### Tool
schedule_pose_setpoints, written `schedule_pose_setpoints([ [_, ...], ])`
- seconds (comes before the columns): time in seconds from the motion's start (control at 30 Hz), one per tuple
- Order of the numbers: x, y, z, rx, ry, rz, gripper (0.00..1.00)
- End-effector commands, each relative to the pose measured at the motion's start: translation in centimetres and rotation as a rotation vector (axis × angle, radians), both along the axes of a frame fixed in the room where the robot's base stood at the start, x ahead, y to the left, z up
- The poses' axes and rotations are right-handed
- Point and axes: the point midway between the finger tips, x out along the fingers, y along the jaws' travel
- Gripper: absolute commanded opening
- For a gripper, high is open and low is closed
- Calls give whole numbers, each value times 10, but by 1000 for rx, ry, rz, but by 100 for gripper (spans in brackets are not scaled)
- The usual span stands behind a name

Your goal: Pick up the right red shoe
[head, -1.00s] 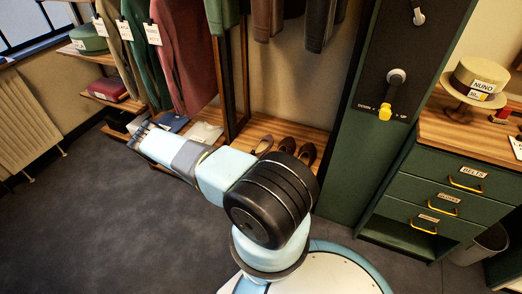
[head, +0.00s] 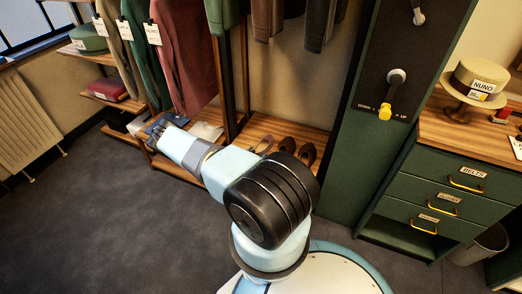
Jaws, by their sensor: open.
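Dark shoes stand on the low wooden shelf under the hanging clothes, in the head view. The rightmost dark brown shoe (head: 308,153) and the one beside it (head: 287,145) show clearly. Another, lighter brown shoe (head: 265,144) lies to their left, partly hidden behind my arm. No shoe looks plainly red; their colour is hard to tell. My gripper (head: 156,126) is open, well to the left of the shoes, in front of the shelf's folded clothes. Its fingertips are small in the picture, and I see nothing held in them.
A dark post (head: 243,75) rises left of the shoes. A green cabinet panel (head: 344,170) stands right of them. The dark floor (head: 90,210) is clear at left.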

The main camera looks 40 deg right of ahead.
Motion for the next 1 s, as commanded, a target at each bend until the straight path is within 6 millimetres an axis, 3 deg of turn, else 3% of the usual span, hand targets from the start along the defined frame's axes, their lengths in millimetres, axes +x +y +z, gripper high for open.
schedule_pose_setpoints([
  [0.17,0,0,0,0,0,1,83],
  [0.8,0,0,0,0,0,0,22],
  [1.0,0,0,0,0,0,0,22],
])
